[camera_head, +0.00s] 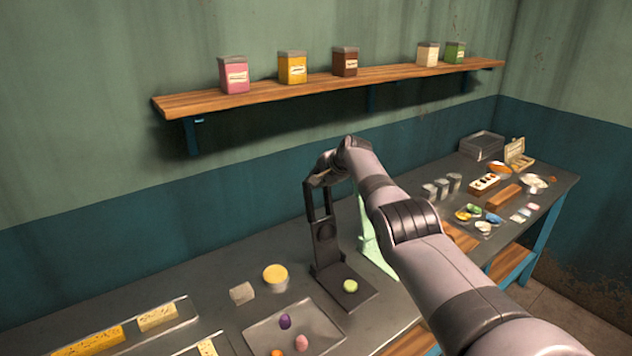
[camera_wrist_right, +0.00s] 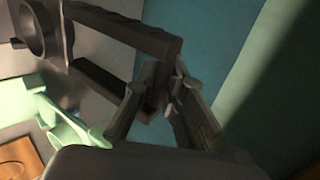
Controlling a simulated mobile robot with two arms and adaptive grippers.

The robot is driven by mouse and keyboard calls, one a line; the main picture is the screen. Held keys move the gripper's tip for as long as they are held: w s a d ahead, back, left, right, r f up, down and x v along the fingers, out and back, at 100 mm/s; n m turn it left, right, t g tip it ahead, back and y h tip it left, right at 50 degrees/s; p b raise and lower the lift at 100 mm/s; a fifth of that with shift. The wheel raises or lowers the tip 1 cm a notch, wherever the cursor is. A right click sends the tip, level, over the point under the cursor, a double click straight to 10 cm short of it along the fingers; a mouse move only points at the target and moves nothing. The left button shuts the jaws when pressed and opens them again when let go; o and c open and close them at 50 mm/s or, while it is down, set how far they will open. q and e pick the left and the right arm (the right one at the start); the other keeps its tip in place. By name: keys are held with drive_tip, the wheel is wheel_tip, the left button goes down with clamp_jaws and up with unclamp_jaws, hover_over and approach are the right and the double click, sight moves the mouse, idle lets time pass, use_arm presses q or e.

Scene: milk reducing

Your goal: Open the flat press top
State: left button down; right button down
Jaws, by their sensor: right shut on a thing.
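The flat press stands on the grey table in the head view. Its dark top (camera_head: 325,238) is raised upright from the base plate (camera_head: 345,293), with its handle frame pointing up. A small green ball (camera_head: 350,286) rests on the base plate. My right gripper (camera_head: 322,180) is at the upper end of the handle. In the right wrist view the gripper (camera_wrist_right: 165,100) is shut on the dark handle bar (camera_wrist_right: 150,95) of the press top. My left gripper is not in view.
A light green stand (camera_head: 372,245) is just right of the press, partly behind my right arm. A tray (camera_head: 293,330) with coloured balls lies in front. A yellow-topped round container (camera_head: 275,277) and a grey block (camera_head: 242,293) are to the left. A shelf (camera_head: 340,82) with canisters is above.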

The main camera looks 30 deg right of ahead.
drive_tip(key=shift+a, duration=0.15)
drive_tip(key=c, duration=1.6)
unclamp_jaws()
drive_tip(key=shift+c, duration=0.2)
drive_tip(key=shift+r, duration=0.15)
drive_tip(key=v, duration=1.1)
drive_tip(key=shift+s+r, duration=0.25)
drive_tip(key=shift+s, duration=0.1)
